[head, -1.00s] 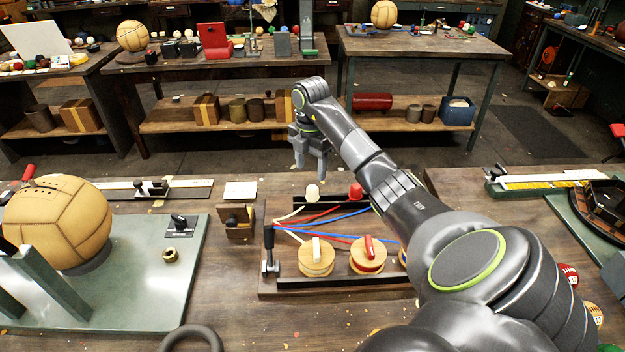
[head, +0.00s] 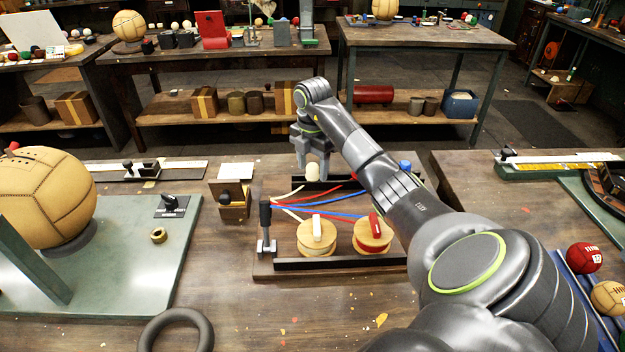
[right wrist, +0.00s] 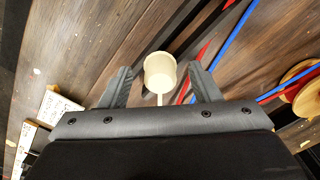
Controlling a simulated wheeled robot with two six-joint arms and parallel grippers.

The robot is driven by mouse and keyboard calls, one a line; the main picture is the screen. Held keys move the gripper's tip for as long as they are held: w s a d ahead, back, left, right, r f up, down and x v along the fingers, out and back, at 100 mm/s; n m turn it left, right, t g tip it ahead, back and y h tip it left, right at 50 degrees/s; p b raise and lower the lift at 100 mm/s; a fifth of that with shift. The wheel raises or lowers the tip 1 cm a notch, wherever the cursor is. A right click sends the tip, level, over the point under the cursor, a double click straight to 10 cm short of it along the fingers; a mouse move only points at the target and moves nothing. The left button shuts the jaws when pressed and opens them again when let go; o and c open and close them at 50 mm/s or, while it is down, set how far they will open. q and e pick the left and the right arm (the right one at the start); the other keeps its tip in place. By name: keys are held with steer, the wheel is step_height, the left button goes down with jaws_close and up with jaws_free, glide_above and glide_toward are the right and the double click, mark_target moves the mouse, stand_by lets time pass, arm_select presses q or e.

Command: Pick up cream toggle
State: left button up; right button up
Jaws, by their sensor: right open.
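The cream toggle (head: 313,173), a small pale cylinder on a cream cord, stands at the back of the dark wooden rack (head: 262,225) in the head view. My right gripper (head: 311,162) is over it, fingers pointing down, open. In the right wrist view the toggle (right wrist: 160,72) shows between the two spread fingers of the right gripper (right wrist: 159,80), with a gap on each side. The red and blue cords run close to its right. My left gripper is not in view.
Two wooden spools with a cream bar (head: 317,235) and a red bar (head: 373,233) sit at the rack's front. A black-handled lever (head: 265,225) stands at its left. A blue toggle (head: 405,166) is right of my forearm. A big leather ball (head: 45,200) is at left.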

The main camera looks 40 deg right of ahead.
mark_target(313, 165)
steer(key=shift+f, duration=0.45)
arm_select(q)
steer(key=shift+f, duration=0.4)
arm_select(e)
steer(key=c, duration=1)
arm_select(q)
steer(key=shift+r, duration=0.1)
arm_select(e)
steer(key=shift+r, duration=0.1)
